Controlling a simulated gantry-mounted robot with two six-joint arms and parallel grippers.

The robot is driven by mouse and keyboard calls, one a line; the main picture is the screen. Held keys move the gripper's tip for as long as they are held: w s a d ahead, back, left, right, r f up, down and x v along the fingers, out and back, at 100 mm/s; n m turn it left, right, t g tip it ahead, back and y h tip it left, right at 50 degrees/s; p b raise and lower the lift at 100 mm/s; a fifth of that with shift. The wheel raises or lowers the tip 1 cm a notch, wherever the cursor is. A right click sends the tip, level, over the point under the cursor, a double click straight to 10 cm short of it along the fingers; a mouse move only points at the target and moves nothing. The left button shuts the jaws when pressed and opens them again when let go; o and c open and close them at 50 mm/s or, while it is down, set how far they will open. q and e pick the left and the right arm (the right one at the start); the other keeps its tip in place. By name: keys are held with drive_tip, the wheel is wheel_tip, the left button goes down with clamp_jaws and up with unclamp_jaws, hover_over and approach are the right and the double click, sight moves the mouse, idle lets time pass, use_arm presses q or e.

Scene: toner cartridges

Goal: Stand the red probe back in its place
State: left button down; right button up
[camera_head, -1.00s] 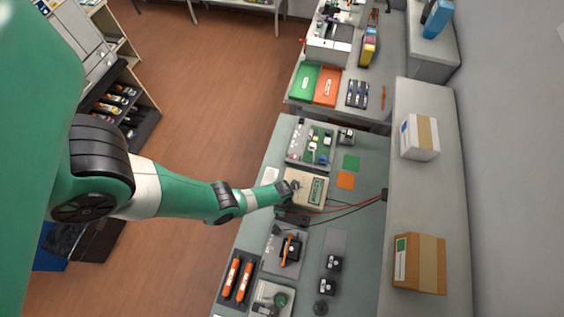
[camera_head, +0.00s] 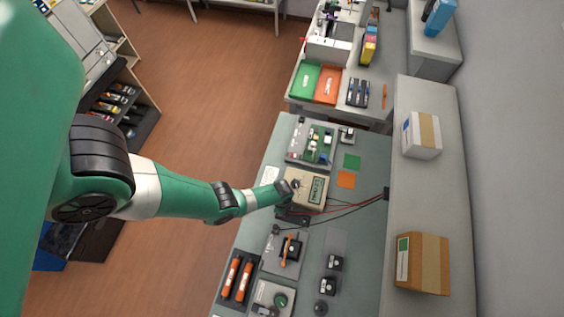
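A beige meter (camera_head: 317,176) with a grey-green display lies on the grey bench. A thin red lead (camera_head: 352,205) and a black lead run between the meter's near side and a small black block (camera_head: 386,194) at the bench's right edge. I cannot make out the red probe itself at the lead's left end. A dark holder-like block (camera_head: 294,217) sits just below the meter, partly behind my arm. My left gripper (camera_head: 286,192) is at the meter's left side; its fingers are too small and hidden to tell open or shut. My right gripper is out of view.
A tray with a circuit board (camera_head: 313,141) lies above the meter. A plate with an orange-handled tool (camera_head: 288,250) and a dark tray of orange cartridges (camera_head: 237,278) lie below. Boxes stand on the right ledge.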

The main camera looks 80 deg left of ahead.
use_arm(q)
drive_tip(key=shift+f, duration=0.25)
drive_tip(key=c, duration=0.6)
unclamp_jaws()
